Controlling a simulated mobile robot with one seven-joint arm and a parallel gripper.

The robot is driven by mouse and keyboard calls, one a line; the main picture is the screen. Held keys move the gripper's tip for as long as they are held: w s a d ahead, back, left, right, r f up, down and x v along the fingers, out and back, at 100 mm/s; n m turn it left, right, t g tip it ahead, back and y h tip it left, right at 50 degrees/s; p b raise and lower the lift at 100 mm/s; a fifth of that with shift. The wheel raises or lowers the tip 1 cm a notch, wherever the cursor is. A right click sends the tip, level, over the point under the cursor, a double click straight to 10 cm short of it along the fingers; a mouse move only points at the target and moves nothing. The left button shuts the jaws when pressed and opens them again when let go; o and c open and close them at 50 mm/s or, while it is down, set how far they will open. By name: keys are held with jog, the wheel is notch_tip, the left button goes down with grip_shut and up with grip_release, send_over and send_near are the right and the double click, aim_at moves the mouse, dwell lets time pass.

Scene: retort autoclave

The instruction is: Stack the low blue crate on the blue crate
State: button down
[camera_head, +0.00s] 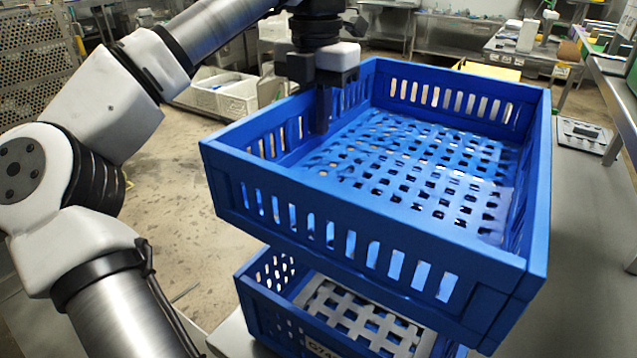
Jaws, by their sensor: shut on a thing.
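The low blue crate (370,222), with slotted walls and a latticed floor, hangs in the middle of the head view. It looks empty. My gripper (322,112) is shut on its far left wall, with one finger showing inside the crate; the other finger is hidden. The blue crate (262,312) stands below, at the bottom of the picture, partly covered by the low crate. A pale lattice and part of a white label (325,350) show in it. The low crate is above it with a gap visible at the left, reaching farther right and back; I cannot tell how well their edges line up.
A grey worktop (590,215) runs along the right, largely clear, with a small scale (583,133) on it. White bins (225,97) stand on the floor behind. A perforated metal rack (35,65) is at the far left. Steel tables stand at the back.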

notch_tip(320, 180, down, 10)
jog(key=shift+f+p, duration=0.1)
jog(key=shift+p, duration=0.35)
jog(key=shift+f, duration=0.2)
jog(key=c, duration=1.5)
grip_release()
notch_tip(320, 180, up, 12)
jog(key=shift+r+b, duration=0.2)
jog(key=shift+b, duration=0.2)
jog(key=shift+s+f, duration=0.1)
